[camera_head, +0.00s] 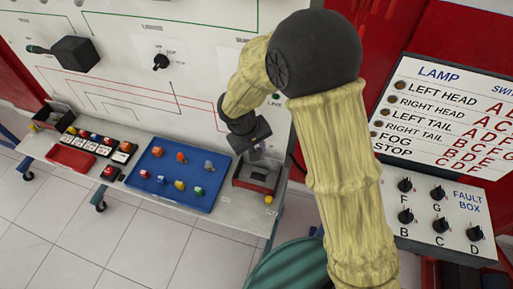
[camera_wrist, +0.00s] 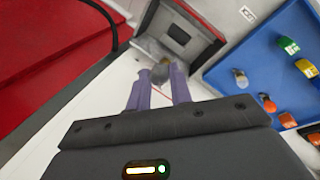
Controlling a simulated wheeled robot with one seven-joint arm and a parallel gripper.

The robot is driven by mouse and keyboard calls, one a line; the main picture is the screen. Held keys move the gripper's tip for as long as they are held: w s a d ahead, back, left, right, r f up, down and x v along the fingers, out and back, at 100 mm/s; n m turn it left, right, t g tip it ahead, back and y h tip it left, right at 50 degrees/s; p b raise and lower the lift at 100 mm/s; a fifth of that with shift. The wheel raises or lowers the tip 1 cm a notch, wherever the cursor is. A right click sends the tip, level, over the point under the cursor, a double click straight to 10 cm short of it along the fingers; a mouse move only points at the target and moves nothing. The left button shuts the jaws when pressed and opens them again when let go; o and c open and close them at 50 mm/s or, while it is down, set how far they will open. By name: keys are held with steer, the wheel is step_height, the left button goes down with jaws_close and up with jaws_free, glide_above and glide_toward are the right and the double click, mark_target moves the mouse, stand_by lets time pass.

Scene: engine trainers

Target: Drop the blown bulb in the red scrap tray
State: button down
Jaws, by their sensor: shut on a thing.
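My gripper (camera_head: 257,151) is above the right end of the white bench, near a dark box. In the wrist view its two purple fingers (camera_wrist: 160,84) are shut on a small greyish-brown bulb (camera_wrist: 158,72). The bulb is too small to make out in the head view, and whether it is blown cannot be told. The flat red scrap tray (camera_head: 71,158) lies at the left of the bench, well away from my gripper. It is not seen in the wrist view.
A blue tray (camera_head: 175,199) with several coloured bulbs lies between the red tray and the dark box (camera_head: 256,183). Behind the red tray is a dark rack (camera_head: 99,140) of small parts. A white panel stands along the back, and a lamp chart (camera_head: 450,110) is at right.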

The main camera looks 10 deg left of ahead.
mark_target(259, 148)
steer(key=shift+r+p, duration=1.1)
steer(key=shift+r, duration=0.5)
steer(key=shift+d, duration=0.1)
